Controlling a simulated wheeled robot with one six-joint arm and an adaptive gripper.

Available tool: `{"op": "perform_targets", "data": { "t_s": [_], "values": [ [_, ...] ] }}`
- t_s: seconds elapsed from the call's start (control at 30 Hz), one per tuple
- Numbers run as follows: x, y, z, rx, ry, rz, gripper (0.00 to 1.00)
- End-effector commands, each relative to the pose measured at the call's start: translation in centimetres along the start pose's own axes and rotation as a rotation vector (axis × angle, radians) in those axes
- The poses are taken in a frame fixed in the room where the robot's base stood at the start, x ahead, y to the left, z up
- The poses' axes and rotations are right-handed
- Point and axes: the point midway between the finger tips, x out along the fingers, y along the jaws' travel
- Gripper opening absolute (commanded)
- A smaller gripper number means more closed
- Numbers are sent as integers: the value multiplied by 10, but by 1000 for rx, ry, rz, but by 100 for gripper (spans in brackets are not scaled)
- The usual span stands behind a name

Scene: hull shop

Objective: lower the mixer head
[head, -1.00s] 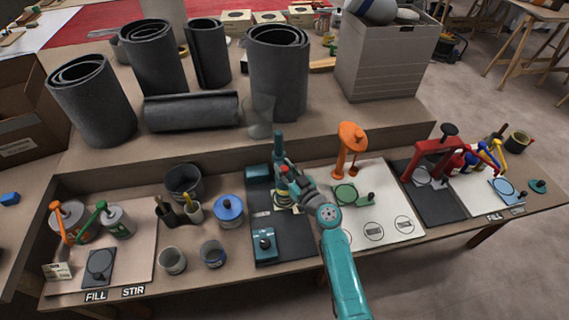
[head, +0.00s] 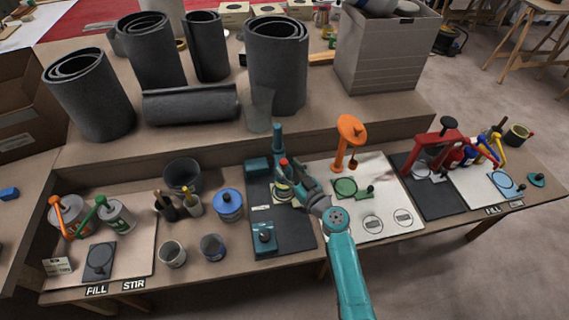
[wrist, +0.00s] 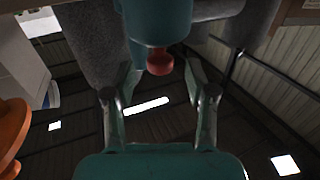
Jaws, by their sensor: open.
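The teal mixer stands on a dark base plate (head: 292,240) mid-bench. Its upright teal part (head: 277,140) rises near the back of the plate, with a red knob (head: 283,162) below it. In the wrist view the teal mixer head (wrist: 158,20) is at the top, and the red knob (wrist: 160,62) hangs from it. My gripper (wrist: 160,85) is open, with a finger on each side of the knob and visible gaps. In the head view my gripper (head: 293,177) is beside the mixer and partly hides it. A pale container (head: 283,190) sits under it, partly hidden.
A teal box with a knob (head: 264,240) stands at the plate's front. An orange stand (head: 346,140) is close on the right, with a red press (head: 435,145) beyond. Dark rolls (head: 278,70) stand on the raised shelf behind.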

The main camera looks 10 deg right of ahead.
Motion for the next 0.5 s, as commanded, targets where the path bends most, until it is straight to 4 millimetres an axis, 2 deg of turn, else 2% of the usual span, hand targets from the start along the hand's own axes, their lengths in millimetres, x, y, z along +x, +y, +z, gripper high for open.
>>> {"op": "perform_targets", "data": {
  "t_s": [0.1,0.3,0.5],
  "values": [
    [-26,0,1,1,-2,2,56],
    [-62,0,2,1,-3,3,56],
    [-82,0,1,0,-2,2,56]
  ]
}}
